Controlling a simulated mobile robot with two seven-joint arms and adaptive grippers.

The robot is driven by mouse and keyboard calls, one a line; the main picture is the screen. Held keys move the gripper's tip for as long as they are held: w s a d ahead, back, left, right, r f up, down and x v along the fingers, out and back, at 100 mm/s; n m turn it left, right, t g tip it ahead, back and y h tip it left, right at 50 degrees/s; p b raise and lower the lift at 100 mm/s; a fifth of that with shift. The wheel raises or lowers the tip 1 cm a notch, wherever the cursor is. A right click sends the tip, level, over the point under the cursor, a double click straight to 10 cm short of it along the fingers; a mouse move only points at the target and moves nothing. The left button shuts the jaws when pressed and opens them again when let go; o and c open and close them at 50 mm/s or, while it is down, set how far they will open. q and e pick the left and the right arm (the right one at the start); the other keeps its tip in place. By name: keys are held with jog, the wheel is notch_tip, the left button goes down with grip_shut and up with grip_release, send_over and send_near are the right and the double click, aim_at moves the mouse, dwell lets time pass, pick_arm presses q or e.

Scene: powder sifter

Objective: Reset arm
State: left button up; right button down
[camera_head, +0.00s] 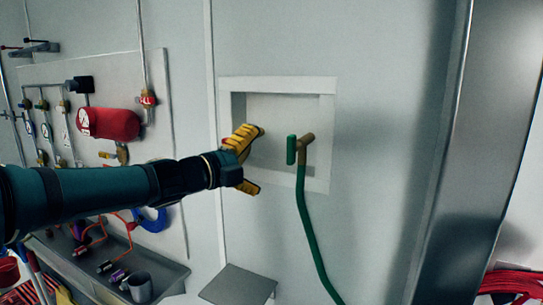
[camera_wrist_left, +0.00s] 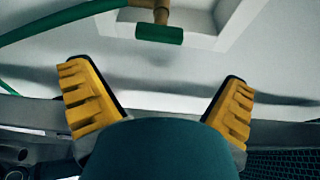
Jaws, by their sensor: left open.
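My left gripper (camera_head: 254,160) reaches in from the left in the head view. Its yellow fingers are spread and empty, in front of the left part of a white-framed wall recess (camera_head: 278,84). In the left wrist view the two yellow fingers (camera_wrist_left: 158,98) stand wide apart with nothing between them. A green-handled tap (camera_head: 291,149) with a brass body sits in the recess, to the right of the gripper and apart from it. The tap handle also shows in the left wrist view (camera_wrist_left: 159,34), beyond the fingers. My right gripper is not in view.
A green hose (camera_head: 308,230) hangs down from the tap. A grey shelf (camera_head: 238,285) juts out below the recess. A red cylinder (camera_head: 108,124), valves and pipes are on the left wall panel. A metal tray (camera_head: 172,275) holds a grey cup (camera_head: 138,287). A steel column (camera_head: 470,150) stands at right.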

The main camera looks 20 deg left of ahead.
pick_arm(q)
jog(key=shift+s+a, duration=0.3)
jog(key=shift+s, duration=0.2)
jog(key=w+d+f+n+g+y+b, duration=0.2)
jog(key=f+n, duration=0.6)
jog(key=f, duration=1.2)
jog(key=s+d+f+n+g+y+b, duration=0.15)
jog(key=d+f+n+b, duration=0.45)
jog(key=f, duration=1.4)
jog(key=s+d+f+n+g+y+b, duration=0.1)
jog(key=s+f+n+g, duration=0.3)
jog(key=s+f, duration=0.7)
jog(key=s+d+f+n+g+y+b, duration=0.1)
jog(key=s+f+n+g, duration=0.4)
jog(key=f, duration=1.2)
jog(key=s+n, duration=0.4)
jog(key=s, duration=0.1)
jog(key=shift+s+y, duration=0.35)
